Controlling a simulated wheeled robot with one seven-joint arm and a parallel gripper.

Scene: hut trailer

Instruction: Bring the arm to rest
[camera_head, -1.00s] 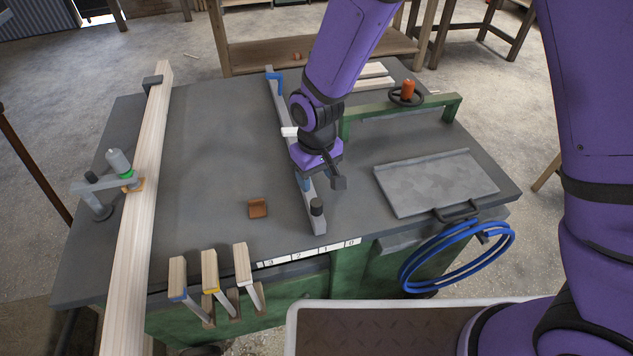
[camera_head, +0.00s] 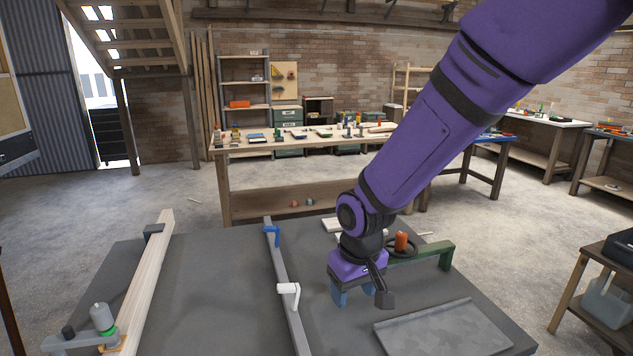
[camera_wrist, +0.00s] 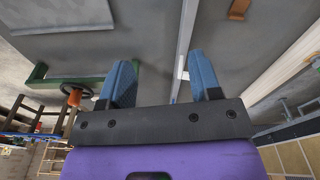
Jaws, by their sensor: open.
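My gripper (camera_head: 354,296) hangs from my purple arm over the right half of the dark grey bench top (camera_head: 225,300). In the wrist view my gripper (camera_wrist: 162,82) shows two blue fingers spread wide apart with nothing between them. A grey bar clamp (camera_head: 282,270) with a blue end and a white handle lies to the left of my gripper, apart from it. The green frame (camera_head: 433,257) with an orange knob (camera_head: 401,241) and dark handwheel is just behind and to the right of my gripper.
A grey metal tray (camera_head: 445,330) lies at the bench's front right. A long wooden beam (camera_head: 140,278) lies along the left side, with a clamp (camera_head: 103,318) on it. A long wooden workbench (camera_head: 300,143) with tools stands behind. Open concrete floor (camera_head: 130,200) lies left of it.

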